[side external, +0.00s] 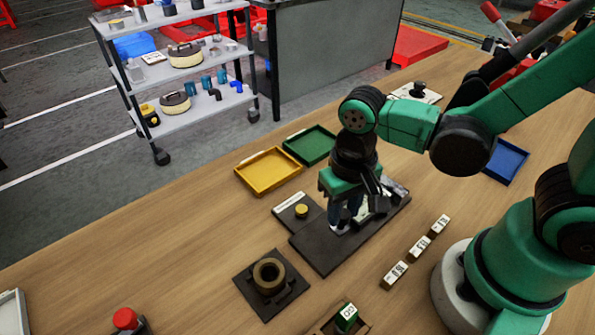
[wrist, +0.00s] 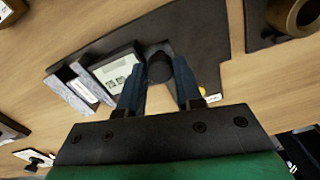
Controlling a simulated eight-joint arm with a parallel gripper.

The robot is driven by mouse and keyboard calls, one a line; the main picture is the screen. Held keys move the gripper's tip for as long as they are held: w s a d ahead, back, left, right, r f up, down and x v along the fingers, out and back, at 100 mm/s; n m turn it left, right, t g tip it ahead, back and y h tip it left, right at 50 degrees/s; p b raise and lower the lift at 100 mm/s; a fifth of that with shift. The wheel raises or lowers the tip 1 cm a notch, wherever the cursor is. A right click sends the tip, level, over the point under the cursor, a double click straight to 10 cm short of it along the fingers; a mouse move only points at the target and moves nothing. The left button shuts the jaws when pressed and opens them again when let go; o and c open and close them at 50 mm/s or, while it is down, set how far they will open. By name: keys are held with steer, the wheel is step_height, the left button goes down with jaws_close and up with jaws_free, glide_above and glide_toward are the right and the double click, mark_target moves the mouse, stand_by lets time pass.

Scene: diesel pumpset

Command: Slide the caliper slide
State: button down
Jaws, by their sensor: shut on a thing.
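The caliper fixture's dark base board (side external: 318,258) lies on the wooden table in front of my arm; it also shows in the wrist view (wrist: 205,40). My gripper (side external: 344,222) points down over the board. In the wrist view my gripper (wrist: 160,78) has its two blue-grey fingers on either side of a dark rounded knob (wrist: 160,66), which looks like the grip of the caliper slide. A block with a pale display face (wrist: 118,74) sits just left of the fingers, beside a silvery bar (wrist: 78,88). My fingers hide part of the knob.
A yellow tray (side external: 244,180) and a green tray (side external: 302,156) lie behind. A small plate with a yellow disc (side external: 301,211) and a dark plate with a bronze ring (side external: 269,272) lie left. Several labelled blocks (side external: 420,246) stand right.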

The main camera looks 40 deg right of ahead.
steer(key=shift+a, duration=1.5)
steer(key=c, duration=0.6)
jaws_free()
steer(key=shift+r, duration=0.1)
steer(key=shift+r, duration=2.7)
